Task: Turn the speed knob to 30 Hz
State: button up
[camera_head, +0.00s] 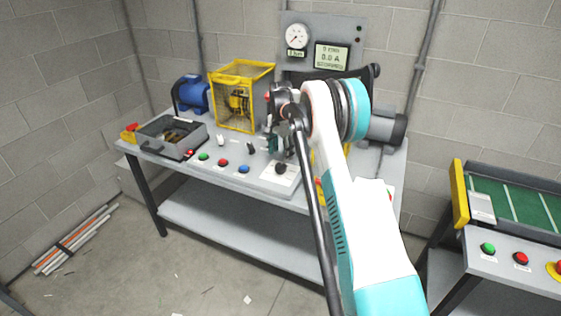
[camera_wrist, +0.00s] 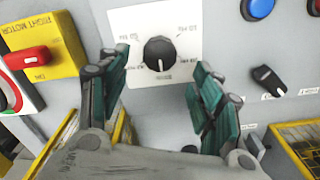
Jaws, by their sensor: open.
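The speed knob (camera_wrist: 159,54) is a round black knob on a white dial plate (camera_wrist: 187,18) with printed Hz marks, too small to read surely. In the head view the knob (camera_head: 281,167) sits near the front right of the grey bench. In the wrist view my gripper (camera_wrist: 160,85) is open, with one teal finger on each side below the knob. Neither finger touches it in the picture. In the head view my gripper (camera_head: 279,143) hangs above and behind the knob, partly hidden by my arm.
A yellow box with a red switch (camera_wrist: 27,57), marked right motor, stands left of the dial in the wrist view. A black selector switch (camera_wrist: 268,80) and a blue button (camera_wrist: 257,8) are to the right. A display (camera_head: 331,57) stands behind. A conveyor (camera_head: 515,205) is at right.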

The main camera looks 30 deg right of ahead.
aim_at(280, 165)
notch_tip(280, 165, up, 6)
jog(key=shift+f, duration=0.1)
dwell(0.5)
jog(key=s+a+r+n+t, duration=0.2)
jog(key=s+a+r+n, duration=0.2)
jog(key=s+a+r, duration=0.45)
jog(key=s+a+r+n+t, duration=0.25)
jog(key=s+a+r, duration=0.35)
jog(key=s+r, duration=0.5)
jog(key=s+a+f+n+t, duration=0.1)
jog(key=s+a+f+n, duration=0.1)
jog(key=s, duration=0.6)
jog(key=s+a+f+n, duration=0.2)
jog(key=s+a+n, duration=0.1)
jog(key=s, duration=0.5)
jog(key=s+a+f+n+t, duration=0.1)
jog(key=s+a+f+n, duration=0.1)
jog(key=s, duration=0.6)
jog(key=shift+s+a+n+t, duration=0.35)
jog(key=shift+a+n, duration=0.2)
jog(key=shift+a, duration=0.4)
